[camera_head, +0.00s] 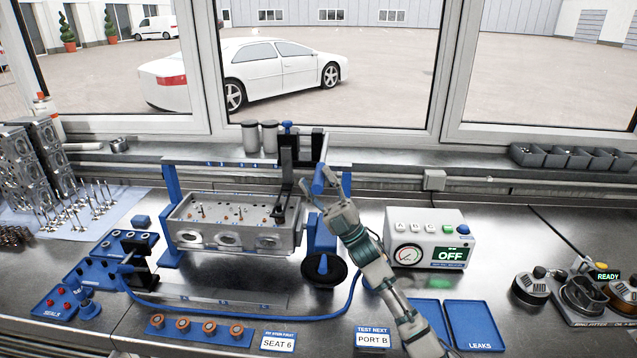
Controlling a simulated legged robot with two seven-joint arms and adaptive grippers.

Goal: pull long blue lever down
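A long blue lever handle (318,180) stands roughly upright at the right end of the test fixture, beside a black upright bracket (287,165). My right gripper (323,186) comes up from the lower right and is at the handle, with its fingers around or against it. Whether the fingers are closed tight on it is too small to tell. The lower part of the lever is partly hidden by the gripper. A grey cylinder head (235,225) lies in the blue-ended fixture just left of the gripper. My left gripper is not in view.
A black handwheel (324,270) sits below the gripper. A gauge box (428,237) reading OFF stands right of my forearm. A blue hose (230,315) runs across the front. Blue trays (473,325) lie at front right. Bare bench (510,235) shows right of the gauge box.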

